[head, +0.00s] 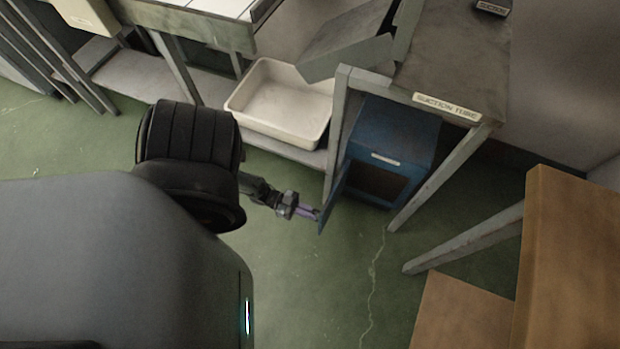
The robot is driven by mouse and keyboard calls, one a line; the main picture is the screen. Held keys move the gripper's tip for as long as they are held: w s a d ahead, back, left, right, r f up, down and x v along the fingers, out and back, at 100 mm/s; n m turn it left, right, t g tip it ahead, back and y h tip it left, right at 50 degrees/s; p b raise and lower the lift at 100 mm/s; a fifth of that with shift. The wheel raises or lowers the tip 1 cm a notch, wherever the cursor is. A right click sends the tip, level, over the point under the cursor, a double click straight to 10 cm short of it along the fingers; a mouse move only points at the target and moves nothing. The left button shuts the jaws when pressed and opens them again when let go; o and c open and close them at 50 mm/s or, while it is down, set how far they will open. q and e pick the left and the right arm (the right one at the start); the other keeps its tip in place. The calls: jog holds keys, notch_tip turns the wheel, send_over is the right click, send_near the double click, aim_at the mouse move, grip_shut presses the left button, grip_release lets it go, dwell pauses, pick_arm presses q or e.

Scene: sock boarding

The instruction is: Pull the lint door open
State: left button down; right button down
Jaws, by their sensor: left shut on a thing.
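The blue lint box (405,135) stands on the floor under the table labelled "SUCTION TUBE". Its blue lint door (332,203) is swung out at the left side of the box, and the dark opening (377,184) shows. My left gripper (314,213) is at the outer edge of the door, shut on it. The fingertips are small in the picture, and the exact hold on the door is hard to make out. My right gripper is not in view.
A table leg (338,135) stands close behind the door, and another leg (440,178) is right of the box. A white tub (282,103) sits on a low shelf at left. Brown boxes (570,260) stand at right. Green floor (340,285) in front is clear.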

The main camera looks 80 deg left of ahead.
pick_arm(q)
jog(key=shift+w+a+f, duration=0.15)
jog(key=shift+a+f, duration=0.05)
jog(key=c, duration=1.4)
grip_release()
jog(key=shift+w, duration=0.15)
jog(key=shift+o, duration=1)
jog(key=shift+w+a+r, duration=0.2)
jog(key=shift+w+a, duration=0.1)
jog(key=shift+w, duration=0.05)
jog(key=shift+s+d, duration=0.2)
jog(key=shift+a, duration=0.1)
jog(key=v, duration=1)
jog(key=shift+s+b, duration=0.35)
jog(key=shift+b, duration=0.1)
